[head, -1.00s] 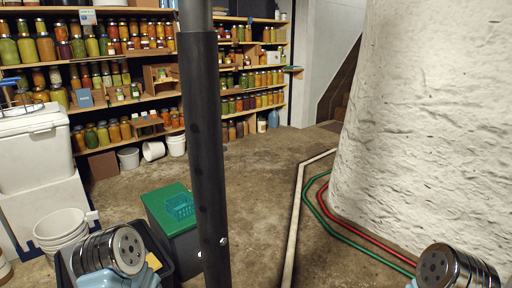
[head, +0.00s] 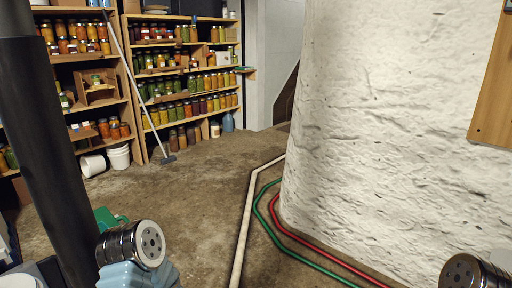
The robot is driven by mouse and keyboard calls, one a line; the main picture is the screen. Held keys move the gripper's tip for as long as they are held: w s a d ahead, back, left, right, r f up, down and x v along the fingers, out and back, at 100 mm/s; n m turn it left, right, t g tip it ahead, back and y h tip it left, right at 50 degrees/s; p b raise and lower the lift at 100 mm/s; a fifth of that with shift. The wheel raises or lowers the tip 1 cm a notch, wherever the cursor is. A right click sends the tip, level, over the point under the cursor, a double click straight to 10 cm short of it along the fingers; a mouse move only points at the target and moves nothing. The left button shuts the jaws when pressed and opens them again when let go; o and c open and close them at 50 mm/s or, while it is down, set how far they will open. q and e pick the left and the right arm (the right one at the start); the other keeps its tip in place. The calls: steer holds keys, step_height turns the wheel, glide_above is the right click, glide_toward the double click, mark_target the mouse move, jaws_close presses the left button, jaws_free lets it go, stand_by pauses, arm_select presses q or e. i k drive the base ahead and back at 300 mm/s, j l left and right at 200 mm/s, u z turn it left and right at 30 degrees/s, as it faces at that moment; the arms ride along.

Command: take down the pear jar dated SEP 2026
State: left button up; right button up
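Shelves of filled canning jars (head: 190,86) stand along the back wall in the head view. The jars hold green, yellow, orange and dark contents. They are too far away for me to read any label or date, so I cannot tell which is the pear jar dated SEP 2026. Parts of my two arms show at the bottom left and bottom right, but neither gripper is in view.
A dark post (head: 45,150) stands close on the left. A white wall bulges on the right (head: 390,130). White, green (head: 275,225) and red (head: 300,235) pipes run along the floor beside it. A broom (head: 137,80) leans on the shelves. The middle floor is clear.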

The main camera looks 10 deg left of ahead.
mark_target(95, 79)
steer(key=i+l+u, duration=0.15)
steer(key=i, duration=0.4)
steer(key=i+l+u, duration=0.2)
steer(key=i, duration=0.35)
steer(key=i+j+u, duration=0.15)
steer(key=i+u, duration=0.25)
steer(key=i, duration=0.65)
steer(key=i+l+u, duration=0.15)
steer(key=i+u, duration=0.25)
steer(key=i, duration=0.65)
steer(key=i+u, duration=0.15)
steer(key=i, duration=0.55)
steer(key=i+l+u, duration=0.1)
steer(key=i, duration=0.6)
steer(key=i+l+u, duration=0.15)
steer(key=i, duration=0.5)
